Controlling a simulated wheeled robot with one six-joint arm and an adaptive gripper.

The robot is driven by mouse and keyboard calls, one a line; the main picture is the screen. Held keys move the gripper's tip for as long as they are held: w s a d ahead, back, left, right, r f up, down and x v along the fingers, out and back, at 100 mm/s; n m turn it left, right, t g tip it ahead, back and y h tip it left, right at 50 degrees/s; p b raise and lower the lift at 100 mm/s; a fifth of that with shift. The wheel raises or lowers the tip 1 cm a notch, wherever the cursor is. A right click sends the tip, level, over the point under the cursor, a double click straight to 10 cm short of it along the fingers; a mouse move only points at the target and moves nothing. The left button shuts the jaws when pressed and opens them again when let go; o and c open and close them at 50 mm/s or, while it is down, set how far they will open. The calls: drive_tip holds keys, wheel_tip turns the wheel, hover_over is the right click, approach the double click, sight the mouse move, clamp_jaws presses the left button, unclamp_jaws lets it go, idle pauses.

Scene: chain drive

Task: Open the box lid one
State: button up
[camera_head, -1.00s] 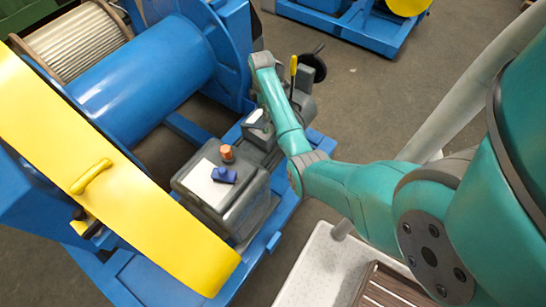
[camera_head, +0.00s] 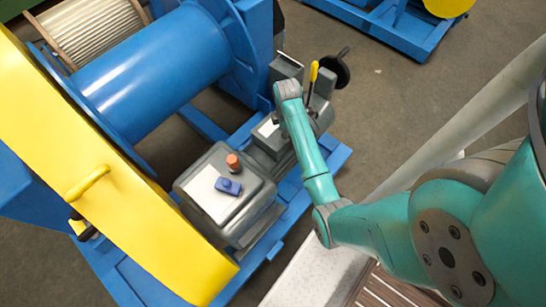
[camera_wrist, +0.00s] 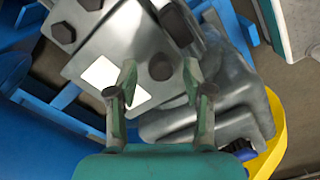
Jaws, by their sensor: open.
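A grey box (camera_head: 262,207) with a white panel on its lid (camera_head: 208,192) stands on the blue machine frame in the head view. An orange knob (camera_head: 233,162) and a blue switch (camera_head: 229,186) sit on that lid. Beyond it is a smaller grey unit (camera_head: 266,146) with a white label. My arm reaches over this unit, and my gripper is hidden there in the head view. In the wrist view my gripper (camera_wrist: 160,76) is open and empty. Its fingers point at a grey plate (camera_wrist: 135,45) with dark bolts and a white label (camera_wrist: 102,75). Contact cannot be told.
A yellow guard (camera_head: 110,195) and a blue drum (camera_head: 150,75) lie left of the boxes. A yellow-handled lever (camera_head: 313,72) and black handwheel (camera_head: 336,70) stand near my wrist. Grey floor (camera_head: 405,100) is free to the right.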

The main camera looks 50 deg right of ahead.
wheel_tip(320, 180, up, 10)
drive_tip(key=f, duration=0.1)
drive_tip(key=s+a+f+m+t, duration=0.1)
drive_tip(key=s+a+f+t, duration=0.1)
drive_tip(key=a, duration=0.3)
drive_tip(key=s+a+f+m+t+h, duration=0.1)
drive_tip(key=s+a+f+t, duration=0.1)
drive_tip(key=a, duration=0.4)
drive_tip(key=s+a+f+m+t+h, duration=0.1)
drive_tip(key=s+a+f+m, duration=0.1)
drive_tip(key=s+a+f, duration=0.2)
drive_tip(key=shift+s+a+t, duration=0.15)
drive_tip(key=shift+a+t, duration=0.25)
drive_tip(key=shift+a, duration=0.35)
drive_tip(key=shift+s+a+r+m, duration=0.15)
drive_tip(key=shift+s+a+m, duration=0.15)
drive_tip(key=shift+s+a, duration=0.25)
